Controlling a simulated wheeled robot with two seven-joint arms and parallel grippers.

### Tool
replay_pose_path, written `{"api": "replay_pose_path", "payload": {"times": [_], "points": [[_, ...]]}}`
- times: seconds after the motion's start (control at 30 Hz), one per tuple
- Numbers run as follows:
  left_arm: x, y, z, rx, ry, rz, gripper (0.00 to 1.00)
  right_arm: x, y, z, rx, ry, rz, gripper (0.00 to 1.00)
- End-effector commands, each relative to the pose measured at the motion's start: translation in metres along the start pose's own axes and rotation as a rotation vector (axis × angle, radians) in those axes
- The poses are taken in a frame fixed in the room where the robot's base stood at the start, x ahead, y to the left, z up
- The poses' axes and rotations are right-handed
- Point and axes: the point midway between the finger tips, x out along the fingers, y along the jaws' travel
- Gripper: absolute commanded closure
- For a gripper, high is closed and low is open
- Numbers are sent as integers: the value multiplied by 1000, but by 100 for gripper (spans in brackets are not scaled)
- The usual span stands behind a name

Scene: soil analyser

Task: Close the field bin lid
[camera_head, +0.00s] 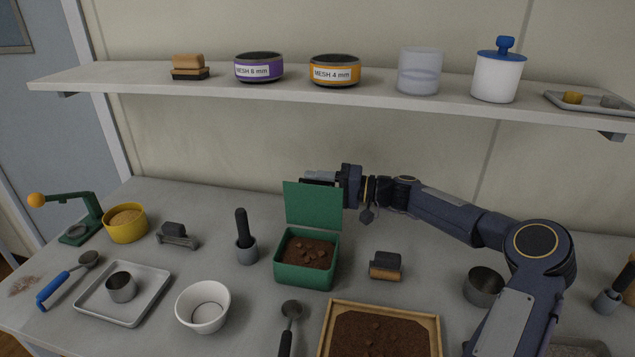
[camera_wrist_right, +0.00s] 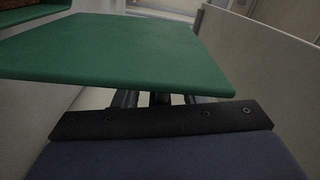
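The green field bin (camera_head: 304,275) stands on the bench with dark soil in it. Its green lid (camera_head: 313,205) stands open, raised at the bin's back edge. My right gripper (camera_head: 322,178) is behind the lid near its top edge, partly hidden by it. In the right wrist view the lid (camera_wrist_right: 130,55) fills the upper middle and covers most of the fingers (camera_wrist_right: 155,98). I cannot tell whether they touch the lid or whether they are open. My left gripper is not in view.
A wooden tray of soil (camera_head: 380,306) lies in front of the bin. A black-handled tool in a grey cup (camera_head: 246,250) stands to its left, and a brush (camera_head: 385,266) to its right. A shelf (camera_head: 330,92) with jars and sieves runs above.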

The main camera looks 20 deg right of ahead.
Motion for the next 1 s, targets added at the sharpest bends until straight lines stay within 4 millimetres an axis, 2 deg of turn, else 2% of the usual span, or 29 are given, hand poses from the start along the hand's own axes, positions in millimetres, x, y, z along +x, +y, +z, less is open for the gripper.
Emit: {"api": "replay_pose_path", "payload": {"times": [0.2,0.5,0.8,1.0], "points": [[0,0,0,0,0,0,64,0,0,0,-1,0,0,62],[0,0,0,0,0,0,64,0,0,0,-1,0,0,100],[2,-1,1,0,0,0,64,0,1,0,-4,0,1,100],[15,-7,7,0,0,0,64,0,2,4,-51,0,2,100]]}}
